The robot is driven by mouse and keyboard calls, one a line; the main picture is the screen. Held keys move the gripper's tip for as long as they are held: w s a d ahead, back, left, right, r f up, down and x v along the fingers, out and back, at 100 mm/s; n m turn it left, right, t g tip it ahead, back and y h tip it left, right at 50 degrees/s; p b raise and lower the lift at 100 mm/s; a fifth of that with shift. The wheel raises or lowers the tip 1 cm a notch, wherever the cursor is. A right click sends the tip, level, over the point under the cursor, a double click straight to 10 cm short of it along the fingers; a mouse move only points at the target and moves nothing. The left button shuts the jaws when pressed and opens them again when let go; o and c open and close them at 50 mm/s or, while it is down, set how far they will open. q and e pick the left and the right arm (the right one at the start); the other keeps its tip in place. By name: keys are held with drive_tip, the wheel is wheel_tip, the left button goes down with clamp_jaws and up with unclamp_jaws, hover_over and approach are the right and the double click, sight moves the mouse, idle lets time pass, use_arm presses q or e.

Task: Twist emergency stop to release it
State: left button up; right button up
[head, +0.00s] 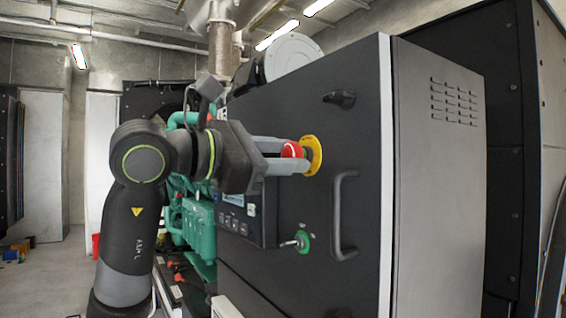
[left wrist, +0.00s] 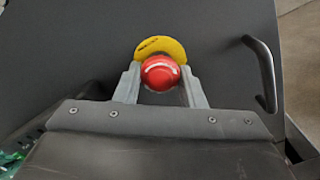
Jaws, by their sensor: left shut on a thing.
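The emergency stop is a red mushroom button (head: 291,150) on a yellow round plate (head: 313,156), set on the dark front of the genset cabinet (head: 355,120). My left gripper (head: 294,156) reaches it from the left in the head view and is shut on the red button. In the left wrist view the red button (left wrist: 160,72) sits between the two grey fingers, with a white curved mark on its face. The yellow plate (left wrist: 163,47) shows behind it, its lower part hidden. My right gripper is not in view.
A black handle (head: 344,215) stands out from the cabinet just right of and below the button. A key switch with a green ring (head: 302,241) and a control panel (head: 236,212) lie below. Green engine parts (head: 197,222) are behind my arm.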

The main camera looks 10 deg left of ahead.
use_arm(q)
drive_tip(key=shift+m, duration=0.4)
drive_tip(key=o, duration=1)
drive_tip(key=shift+s+a, duration=0.1)
drive_tip(key=shift+b+v, duration=3.6)
drive_tip(key=shift+v, duration=5)
drive_tip(key=shift+r, duration=0.1)
